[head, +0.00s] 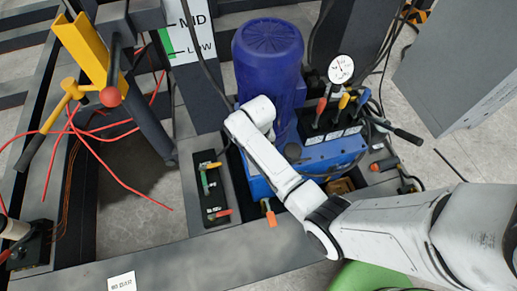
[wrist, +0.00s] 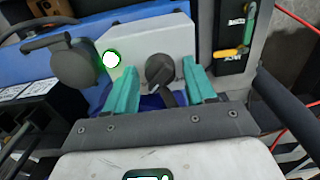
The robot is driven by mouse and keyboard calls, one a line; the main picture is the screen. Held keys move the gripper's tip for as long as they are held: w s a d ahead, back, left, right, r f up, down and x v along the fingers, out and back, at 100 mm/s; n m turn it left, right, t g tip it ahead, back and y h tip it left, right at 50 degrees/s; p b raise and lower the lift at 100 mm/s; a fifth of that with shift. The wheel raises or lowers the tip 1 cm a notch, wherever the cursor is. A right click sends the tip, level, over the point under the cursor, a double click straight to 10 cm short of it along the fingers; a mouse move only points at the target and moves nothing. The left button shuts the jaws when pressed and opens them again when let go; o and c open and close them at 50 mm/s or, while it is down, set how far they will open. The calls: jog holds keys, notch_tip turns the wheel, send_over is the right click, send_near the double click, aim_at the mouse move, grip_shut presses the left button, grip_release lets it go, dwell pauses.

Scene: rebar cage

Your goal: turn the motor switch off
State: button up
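The motor switch is a dark rotary knob (wrist: 160,72) with a handle on a pale grey box (wrist: 168,35) in the wrist view. A round white lamp with a bright green ring (wrist: 112,59) sits left of the knob. My gripper (wrist: 161,68) has two teal fingers spread apart, one on each side of the knob. Gaps show between the fingers and the knob, and I cannot tell whether either touches it. In the head view my arm hides the gripper and the switch, beside the blue motor (head: 268,60).
A black panel with green, yellow and red handles (head: 212,188) is to the left. Red cables (head: 100,165) and a yellow post (head: 82,45) lie farther left.

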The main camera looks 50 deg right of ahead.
jog(key=c, duration=0.9)
jog(key=shift+o, duration=0.2)
jog(key=shift+r+n+p, duration=0.1)
jog(key=shift+n+p, duration=0.2)
jog(key=shift+p, duration=0.05)
jog(key=n+p, duration=0.2)
jog(key=shift+r+n, duration=0.1)
jog(key=shift+n, duration=0.3)
jog(key=n+p, duration=0.2)
jog(key=n, duration=0.3)
jog(key=n+p, duration=0.2)
jog(key=n, duration=0.3)
jog(key=shift+n+p, duration=0.45)
jog(key=shift+n, duration=1.85)
